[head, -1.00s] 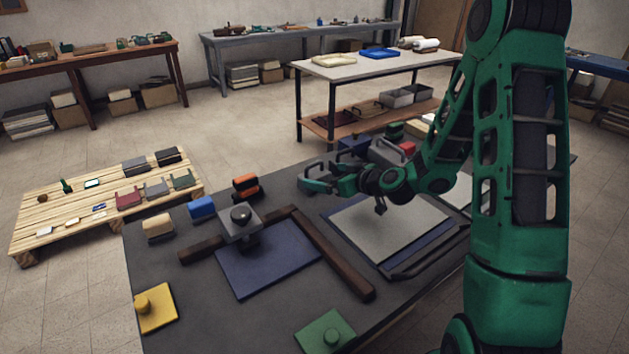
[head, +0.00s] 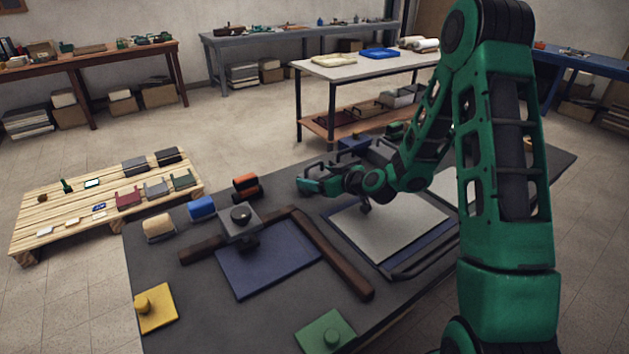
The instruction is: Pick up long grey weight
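A grey block with a bar handle (head: 380,152) stands at the back of the dark table, partly hidden behind my forearm. It may be the long grey weight; I cannot be sure. My gripper (head: 308,182) is low over the table's back middle, pointing left, in front of the blue handled block. A dark loop shows beside its fingers; I cannot tell whether it is a finger or a handle, or whether anything is held.
A blue handled block (head: 354,145) stands at the table's back edge. Orange (head: 246,185), blue (head: 201,208) and tan (head: 158,227) blocks line the left edge. Brown strips (head: 335,258) frame a blue mat (head: 268,262). A grey board (head: 390,228) lies below my wrist.

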